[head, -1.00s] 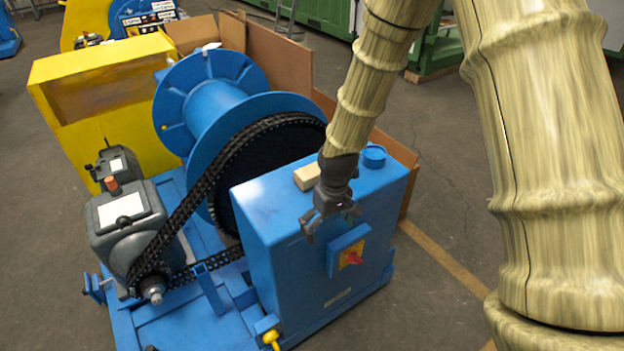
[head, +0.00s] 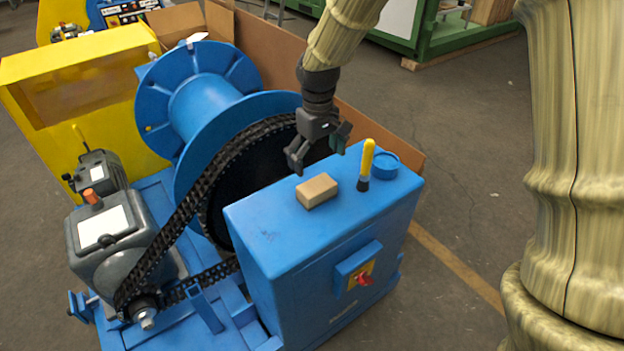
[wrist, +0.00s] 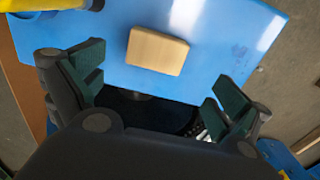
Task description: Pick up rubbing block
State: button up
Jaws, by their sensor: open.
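The rubbing block, a small tan rectangular block (head: 317,191), lies flat on the top of the blue cabinet (head: 290,235). It also shows in the wrist view (wrist: 157,51), near the cabinet's edge. My gripper (head: 318,160) is open and empty, above and behind the block in the head view. In the wrist view its two green-padded fingers (wrist: 158,95) are spread wide, with the block beyond their tips and roughly centred between them. The gripper and block are apart.
A yellow-handled tool (head: 367,165) stands upright beside the block, with a round blue cap (head: 384,164) to its right. The black chain (head: 195,195) and blue drum (head: 205,100) lie behind and left. The cabinet top left of the block is clear.

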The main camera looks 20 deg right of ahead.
aim_at(317, 185)
jog(key=shift+w+f+p, duration=0.2)
jog(key=shift+f, duration=1.2)
jog(key=shift+w+f+p, duration=0.15)
jog(key=shift+f+p, duration=0.05)
jog(key=shift+f, duration=1.15)
jog(key=shift+s+f, duration=0.15)
jog(key=shift+f, duration=0.15)
jog(key=shift+d+f+p, duration=0.1)
jog(key=shift+f+p, duration=0.6)
jog(key=shift+f, duration=1.6)
jog(key=c, duration=0.9)
jog(key=shift+c, duration=0.2)
jog(key=shift+r, duration=0.1)
